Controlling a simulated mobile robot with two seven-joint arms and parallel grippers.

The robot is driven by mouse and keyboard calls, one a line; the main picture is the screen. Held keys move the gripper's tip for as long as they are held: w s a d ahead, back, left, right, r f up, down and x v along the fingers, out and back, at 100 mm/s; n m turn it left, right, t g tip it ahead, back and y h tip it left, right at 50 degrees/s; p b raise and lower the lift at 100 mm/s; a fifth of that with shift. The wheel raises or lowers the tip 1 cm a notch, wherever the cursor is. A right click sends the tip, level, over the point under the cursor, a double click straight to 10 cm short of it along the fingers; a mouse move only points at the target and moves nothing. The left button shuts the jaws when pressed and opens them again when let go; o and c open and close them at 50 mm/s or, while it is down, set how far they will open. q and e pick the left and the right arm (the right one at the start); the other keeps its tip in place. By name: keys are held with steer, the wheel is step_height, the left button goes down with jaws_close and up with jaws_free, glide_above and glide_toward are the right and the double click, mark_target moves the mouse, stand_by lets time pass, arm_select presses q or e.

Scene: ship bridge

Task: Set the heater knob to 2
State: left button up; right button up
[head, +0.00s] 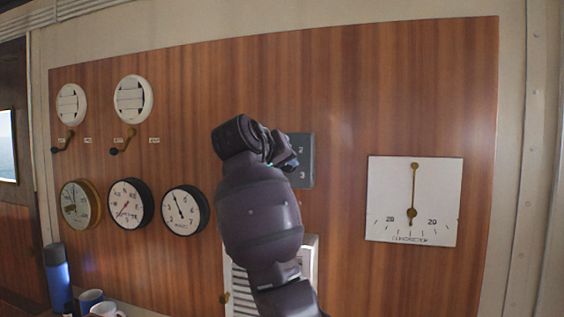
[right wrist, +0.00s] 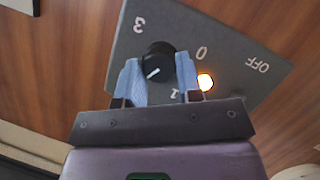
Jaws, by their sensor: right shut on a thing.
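In the right wrist view the panel (right wrist: 235,40) appears rotated, with 3, 0, OFF and a partly covered 1. The black heater knob (right wrist: 158,53) sits between the two pale blue fingers of my right gripper (right wrist: 158,75), which is shut on it. The knob's white mark points to the lower left in that view; the label there is hidden by the gripper. My left gripper is not in view.
An orange lamp (right wrist: 205,82) glows on the panel. A white louvred unit (head: 310,255) is below, partly behind my arm. A clinometer (head: 414,200) is at right, round gauges (head: 129,204) at left. A blue bottle (head: 57,278) and mugs (head: 91,300) stand lower left.

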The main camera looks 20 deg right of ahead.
steer(key=shift+f+m+y, duration=0.1)
steer(key=shift+m+y, duration=0.3)
steer(key=shift+m, duration=0.4)
steer(key=o, duration=0.9)
steer(key=shift+o, duration=0.2)
steer(key=shift+s, duration=0.1)
steer(key=b+v, duration=0.1)
steer(key=v, duration=1)
steer(key=shift+d, duration=0.2)
